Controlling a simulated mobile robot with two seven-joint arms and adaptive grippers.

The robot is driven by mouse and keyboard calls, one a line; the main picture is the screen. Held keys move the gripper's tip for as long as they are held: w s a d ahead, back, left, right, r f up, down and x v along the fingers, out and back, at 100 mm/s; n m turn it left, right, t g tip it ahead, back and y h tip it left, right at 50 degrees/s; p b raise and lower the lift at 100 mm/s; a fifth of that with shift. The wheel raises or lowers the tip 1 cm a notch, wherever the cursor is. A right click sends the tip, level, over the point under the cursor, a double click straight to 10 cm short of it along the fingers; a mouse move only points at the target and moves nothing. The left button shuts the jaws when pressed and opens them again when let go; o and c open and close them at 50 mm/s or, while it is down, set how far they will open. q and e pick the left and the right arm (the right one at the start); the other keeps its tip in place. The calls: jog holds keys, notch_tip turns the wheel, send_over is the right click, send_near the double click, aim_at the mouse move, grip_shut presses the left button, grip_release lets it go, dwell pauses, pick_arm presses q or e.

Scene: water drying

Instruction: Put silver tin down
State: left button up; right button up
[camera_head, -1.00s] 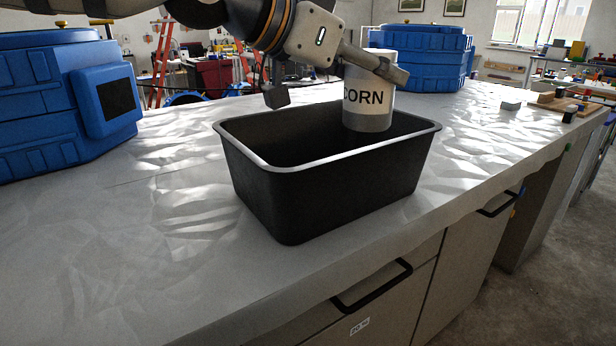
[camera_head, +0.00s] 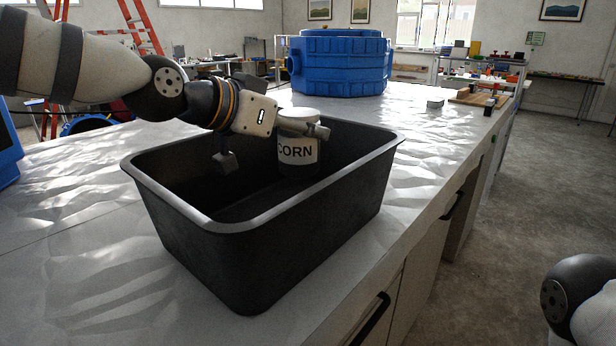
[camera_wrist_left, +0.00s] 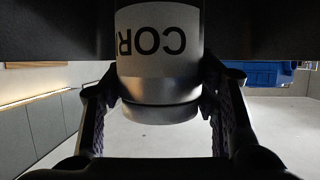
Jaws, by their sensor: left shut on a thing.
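The silver tin (camera_head: 298,156) has a white label reading CORN and a pale top. It is upright in the head view, its lower part inside the black bin (camera_head: 225,222) near the far right side. I cannot tell whether its base touches the bin floor. My left gripper (camera_head: 272,146) reaches in from the left over the bin and is shut on the tin. In the left wrist view the tin (camera_wrist_left: 160,75) shows upside down between the two fingers (camera_wrist_left: 158,108). My right gripper is out of view.
The bin stands on a worktop (camera_head: 75,240) with a wrinkled pale cover. A blue container (camera_head: 340,65) stands behind it. A small grey block (camera_head: 435,104) and a wooden board (camera_head: 478,97) lie at the far right. Part of my right arm shows at lower right.

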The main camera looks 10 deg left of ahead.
aim_at(312, 148)
pick_arm(q)
jog(key=shift+w+d+f+b, duration=0.15)
jog(key=shift+w+d+f, duration=0.2)
jog(key=shift+w+f, duration=0.8)
jog(key=shift+w+d+f+b, duration=0.2)
jog(key=shift+w+d+f, duration=0.15)
jog(key=shift+f, duration=1.35)
jog(key=shift+w+d+f+b, duration=0.15)
jog(key=shift+w+d+f, duration=0.15)
jog(key=shift+w+f, duration=0.85)
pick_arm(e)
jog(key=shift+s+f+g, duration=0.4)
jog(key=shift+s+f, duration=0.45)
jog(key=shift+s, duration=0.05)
pick_arm(q)
jog(key=shift+s+f, duration=0.3)
jog(key=shift+s, duration=0.05)
jog(key=shift+f, duration=0.15)
jog(key=o, duration=1.6)
